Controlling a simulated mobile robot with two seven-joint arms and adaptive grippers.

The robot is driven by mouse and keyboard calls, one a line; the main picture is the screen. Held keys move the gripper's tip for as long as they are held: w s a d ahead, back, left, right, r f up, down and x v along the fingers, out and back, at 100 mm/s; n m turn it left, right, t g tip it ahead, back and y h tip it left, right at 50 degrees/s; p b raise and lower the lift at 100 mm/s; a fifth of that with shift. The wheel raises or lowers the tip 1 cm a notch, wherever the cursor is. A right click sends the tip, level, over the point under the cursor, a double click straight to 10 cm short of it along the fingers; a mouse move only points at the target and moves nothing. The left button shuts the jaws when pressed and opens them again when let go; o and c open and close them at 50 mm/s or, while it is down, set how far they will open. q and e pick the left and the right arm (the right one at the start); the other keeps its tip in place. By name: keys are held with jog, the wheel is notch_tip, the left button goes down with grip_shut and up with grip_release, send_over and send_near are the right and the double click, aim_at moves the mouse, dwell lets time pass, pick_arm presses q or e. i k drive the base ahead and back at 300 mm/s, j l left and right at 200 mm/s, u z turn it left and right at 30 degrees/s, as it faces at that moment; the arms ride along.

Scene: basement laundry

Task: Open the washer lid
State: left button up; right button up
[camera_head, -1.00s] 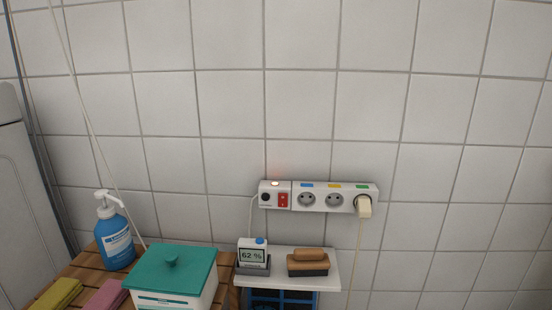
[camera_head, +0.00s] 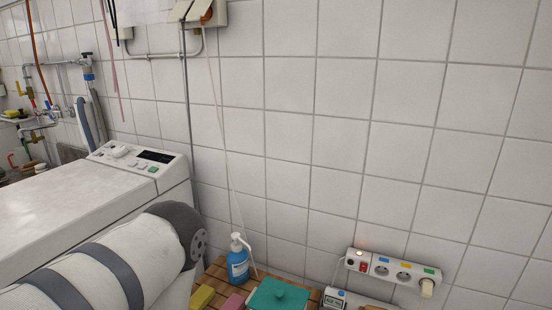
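The washer (camera_head: 160,205) is a white top-loading machine at the left, against the tiled wall. Its lid (camera_head: 70,205) is a flat white top that lies closed. The control panel (camera_head: 140,158) with a knob, a dark display and a green button is at its back edge. A white and grey arm link of mine crosses in front of the washer and hides part of its front and side. Neither of my grippers shows in the view.
Right of the washer a slatted wooden surface (camera_head: 217,272) holds a blue pump bottle (camera_head: 238,266), a teal-lidded box (camera_head: 278,296) and folded cloths (camera_head: 201,297). A power strip (camera_head: 392,271) is on the wall. Pipes and valves (camera_head: 50,115) are at the far left.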

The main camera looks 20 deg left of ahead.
aim_at(45, 215)
jog(key=u, duration=2.45)
